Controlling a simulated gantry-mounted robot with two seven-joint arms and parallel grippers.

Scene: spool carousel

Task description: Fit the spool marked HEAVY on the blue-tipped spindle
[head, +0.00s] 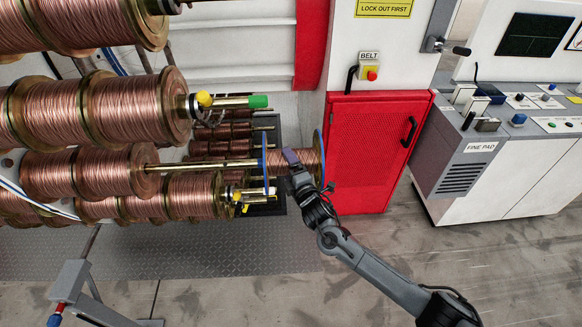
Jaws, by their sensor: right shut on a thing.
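A copper-wound spool with thin blue flanges (308,159) is in my right gripper (296,168), which is shut on it from the front. The spool lies with its axis level, at the right end of a bare brass spindle (205,163) of the carousel. The spindle reaches the spool's left flange. No HEAVY mark is readable. Another spindle above has a green tip (258,101) and a yellow piece near its base. My left gripper is not in view.
Large copper-wound spools (110,110) fill the left. A rack of smaller copper spools (225,140) stands behind the spindle. A red cabinet (368,150) is close on the right, with a control desk (490,130) beyond. The floor in front is mostly open.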

